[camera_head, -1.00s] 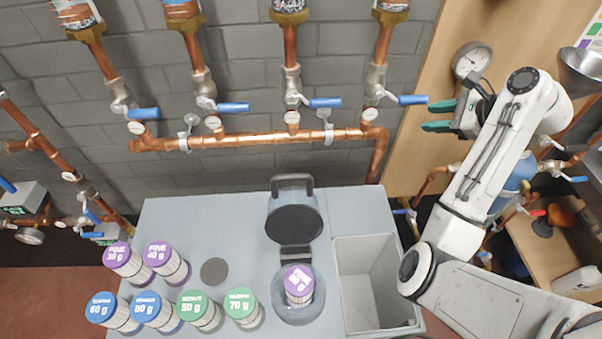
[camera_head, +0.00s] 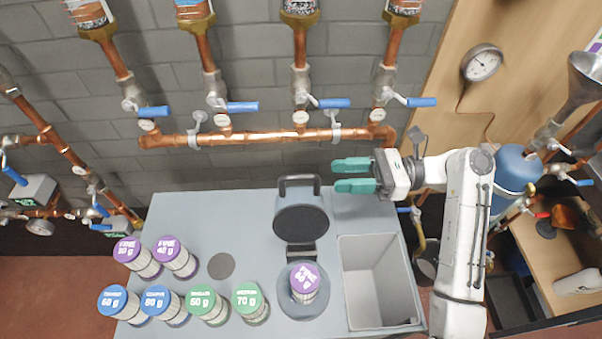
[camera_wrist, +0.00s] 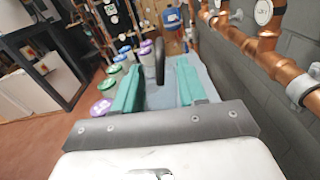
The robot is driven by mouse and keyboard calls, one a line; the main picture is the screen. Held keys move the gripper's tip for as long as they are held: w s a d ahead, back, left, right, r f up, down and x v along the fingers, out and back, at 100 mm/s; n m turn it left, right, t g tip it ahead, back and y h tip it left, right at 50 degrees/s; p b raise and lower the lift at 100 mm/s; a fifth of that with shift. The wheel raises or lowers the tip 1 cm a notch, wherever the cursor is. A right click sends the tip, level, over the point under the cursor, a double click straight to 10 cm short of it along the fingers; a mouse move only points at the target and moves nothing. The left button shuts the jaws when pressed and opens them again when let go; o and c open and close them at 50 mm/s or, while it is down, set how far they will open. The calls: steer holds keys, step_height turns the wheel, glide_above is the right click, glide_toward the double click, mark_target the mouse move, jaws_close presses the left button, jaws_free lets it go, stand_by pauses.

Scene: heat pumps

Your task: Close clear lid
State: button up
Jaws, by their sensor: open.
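The lid (camera_head: 301,222) stands raised open on its hinge on the grey bench, its dark round inner face showing and a dark handle (camera_head: 299,179) at its top edge. Below it is a round holder (camera_head: 302,308) with a purple-topped canister (camera_head: 305,283) sitting in it. My gripper (camera_head: 353,176) has teal fingers, is open and empty, and points left, to the right of the handle and apart from it. In the wrist view the dark handle (camera_wrist: 159,62) shows ahead, between the lines of the two teal fingers (camera_wrist: 157,85).
Several canisters with purple, blue and green tops (camera_head: 184,302) stand at the bench's left. An open grey bin (camera_head: 377,283) is at its right. A copper pipe (camera_head: 265,138) with blue-handled valves runs along the wall behind.

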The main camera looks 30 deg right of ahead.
mark_target(310, 176)
steer(key=p+x, duration=0.1)
steer(key=x, duration=0.8)
jaws_close()
stand_by(0.4)
